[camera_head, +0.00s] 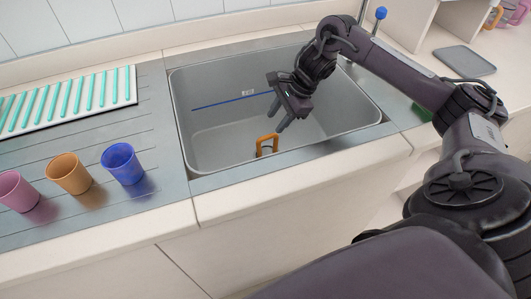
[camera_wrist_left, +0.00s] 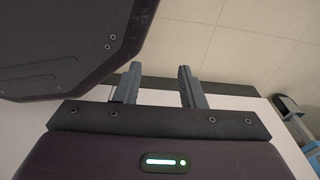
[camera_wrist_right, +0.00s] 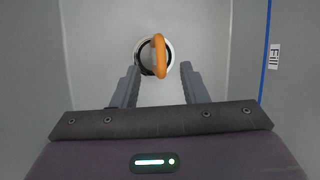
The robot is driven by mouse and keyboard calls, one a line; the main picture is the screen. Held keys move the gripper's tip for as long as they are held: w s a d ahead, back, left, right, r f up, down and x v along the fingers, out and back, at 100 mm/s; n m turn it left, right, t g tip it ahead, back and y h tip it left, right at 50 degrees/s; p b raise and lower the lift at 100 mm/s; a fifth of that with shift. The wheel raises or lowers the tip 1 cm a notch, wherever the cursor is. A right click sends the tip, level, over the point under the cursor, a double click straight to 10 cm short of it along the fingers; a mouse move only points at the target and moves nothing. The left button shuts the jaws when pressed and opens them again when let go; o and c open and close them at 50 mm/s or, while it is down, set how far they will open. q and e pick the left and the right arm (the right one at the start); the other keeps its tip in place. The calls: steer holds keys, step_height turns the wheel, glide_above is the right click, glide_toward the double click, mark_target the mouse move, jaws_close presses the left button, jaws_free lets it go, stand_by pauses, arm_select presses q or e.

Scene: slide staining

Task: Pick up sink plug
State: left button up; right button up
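The sink plug (camera_head: 267,145) has an orange loop handle and stands in the grey sink (camera_head: 205,150), near its front wall. In the right wrist view the plug (camera_wrist_right: 159,56) shows as an orange handle over a round black and white base on the sink floor. My right gripper (camera_head: 279,121) is open and empty over the sink, above the plug. In the right wrist view the plug lies ahead, between the lines of the two fingers, apart from them. My left gripper (camera_wrist_left: 157,75) is open and empty, seen only in the left wrist view.
Pink (camera_head: 17,191), orange (camera_head: 69,174) and blue (camera_head: 122,163) cups stand on the drainboard left of the sink. A white rack (camera_head: 68,104) with teal bars lies behind them. A grey tray (camera_head: 464,60) lies on the right counter. The sink walls surround the plug.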

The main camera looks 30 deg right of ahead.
mark_target(269, 135)
steer(key=x, duration=0.6)
steer(key=d+x, duration=0.1)
steer(key=x, duration=0.2)
steer(key=shift+f, duration=0.35)
steer(key=shift+c, duration=0.3)
jaws_close()
